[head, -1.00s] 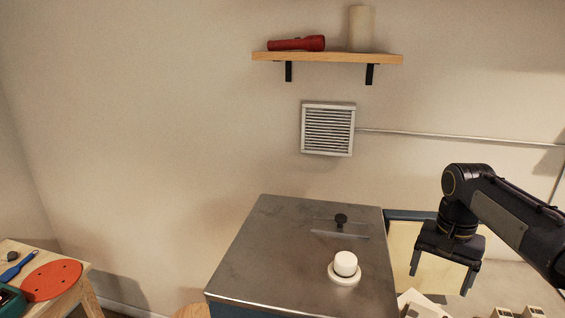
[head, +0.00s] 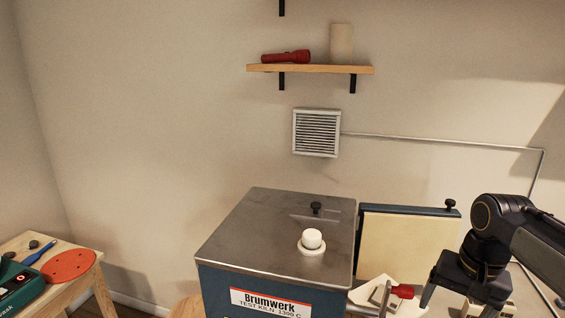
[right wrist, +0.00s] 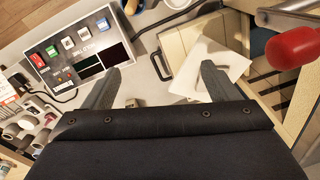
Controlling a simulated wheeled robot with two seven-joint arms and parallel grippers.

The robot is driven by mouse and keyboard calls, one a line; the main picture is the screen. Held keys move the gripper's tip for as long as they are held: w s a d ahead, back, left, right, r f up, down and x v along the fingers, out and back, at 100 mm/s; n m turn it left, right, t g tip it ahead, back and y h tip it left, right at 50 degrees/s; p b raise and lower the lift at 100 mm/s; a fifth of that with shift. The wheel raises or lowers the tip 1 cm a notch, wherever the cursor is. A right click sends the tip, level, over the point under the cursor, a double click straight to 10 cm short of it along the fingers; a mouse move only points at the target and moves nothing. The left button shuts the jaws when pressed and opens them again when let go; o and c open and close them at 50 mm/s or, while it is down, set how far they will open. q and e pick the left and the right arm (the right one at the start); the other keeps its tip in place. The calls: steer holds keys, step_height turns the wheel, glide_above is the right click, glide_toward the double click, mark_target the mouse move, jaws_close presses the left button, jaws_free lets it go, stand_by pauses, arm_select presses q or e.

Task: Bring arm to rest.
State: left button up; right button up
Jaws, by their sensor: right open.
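My right gripper (head: 458,303) is at the lower right of the head view, pointing down, with its fingers apart and nothing between them. In the right wrist view both fingers of the right gripper (right wrist: 161,72) are spread and empty above a pale work surface. My left arm and gripper are not in view. The kiln (head: 265,232) stands left of my right gripper, with a white knob-like piece (head: 312,240) and a black knob (head: 316,208) on its metal top.
The kiln's door (head: 408,240) stands open beside it, near my right arm. A red handle (right wrist: 292,47) shows close at the upper right of the wrist view. A control panel (right wrist: 80,50) lies at its left. A wooden table (head: 70,290) is at far left; a shelf (head: 310,69) hangs above.

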steer(key=s+a+f+n+t+y, duration=0.1)
steer(key=s+a+f+n+t, duration=0.1)
steer(key=s+a+f, duration=0.2)
steer(key=s+a+f+n+t+y, duration=0.2)
steer(key=s+a, duration=0.6)
steer(key=s, duration=0.4)
steer(key=shift+s+f+n+t, duration=0.3)
steer(key=shift+f+n, duration=0.3)
steer(key=shift+f, duration=0.3)
steer(key=shift+a, duration=0.1)
